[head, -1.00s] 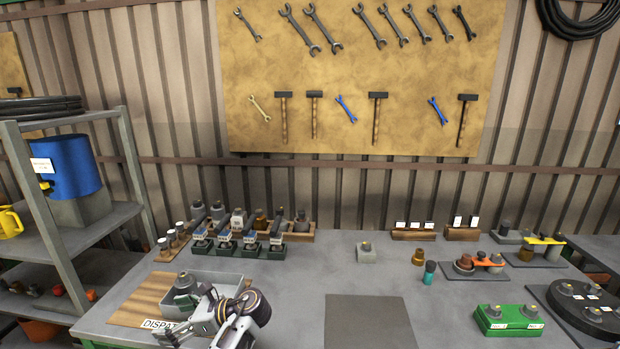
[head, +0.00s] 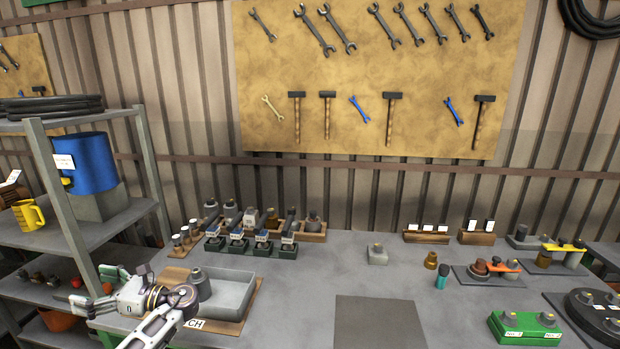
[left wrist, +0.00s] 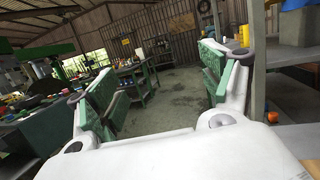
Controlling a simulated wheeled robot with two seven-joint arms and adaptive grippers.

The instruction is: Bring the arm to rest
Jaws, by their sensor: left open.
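My left gripper (head: 115,288) is at the lower left in the head view, over the left end of the bench, in front of the shelf. In the left wrist view its two green-padded fingers (left wrist: 160,90) stand wide apart with nothing between them. A grey tray (head: 236,291) sits on the brown dispatch board (head: 256,305) just right of my left arm. A grey part (head: 202,285) stands in the tray, partly hidden by my arm. My right gripper is not in view.
A metal shelf (head: 60,190) with a blue drum (head: 85,160) stands close on the left. Several fixtures (head: 262,246) line the bench's back left. A dark mat (head: 378,322) lies bare in the middle. A green block (head: 525,330) is at the right.

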